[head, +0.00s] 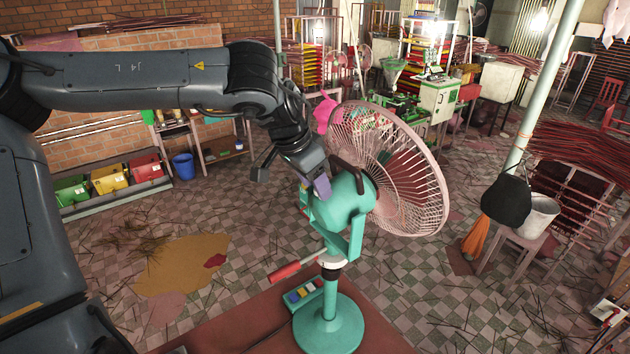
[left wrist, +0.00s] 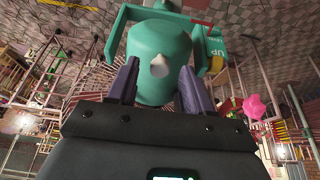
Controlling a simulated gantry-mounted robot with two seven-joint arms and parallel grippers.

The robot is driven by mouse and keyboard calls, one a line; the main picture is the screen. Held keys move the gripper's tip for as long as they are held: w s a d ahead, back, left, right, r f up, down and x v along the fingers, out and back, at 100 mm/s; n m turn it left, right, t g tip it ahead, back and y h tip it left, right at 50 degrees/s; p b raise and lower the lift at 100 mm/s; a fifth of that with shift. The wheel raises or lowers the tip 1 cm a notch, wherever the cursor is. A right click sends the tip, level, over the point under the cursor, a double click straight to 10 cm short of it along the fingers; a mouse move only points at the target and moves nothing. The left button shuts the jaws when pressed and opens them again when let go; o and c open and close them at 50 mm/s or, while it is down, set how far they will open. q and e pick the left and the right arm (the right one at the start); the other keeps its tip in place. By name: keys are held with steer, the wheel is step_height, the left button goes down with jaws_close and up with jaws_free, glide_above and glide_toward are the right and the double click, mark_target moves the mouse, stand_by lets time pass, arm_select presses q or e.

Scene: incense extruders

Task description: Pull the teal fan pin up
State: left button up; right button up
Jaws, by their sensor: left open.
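The teal fan stands on a round base (head: 328,325), with a teal motor housing (head: 345,198) and a pink wire cage (head: 400,165). In the left wrist view, a small pale pin (left wrist: 159,66) sticks out of the motor housing (left wrist: 160,38). My left gripper (head: 320,188) is at the rear of the housing in the head view. In the left wrist view, its two purple fingers (left wrist: 160,80) are spread apart, with the pin in the gap and apart from both fingers. The pin is hidden in the head view. My right gripper is not in view.
A button panel (head: 304,293) lies beside the fan base. A red-handled lever (head: 285,271) sticks out from the fan's neck to the left. A stool (head: 520,248) with a bucket is at the right.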

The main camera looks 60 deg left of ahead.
arm_select(q)
steer(key=shift+w+f, duration=0.1)
steer(key=shift+f, duration=0.15)
steer(key=shift+c, duration=0.4)
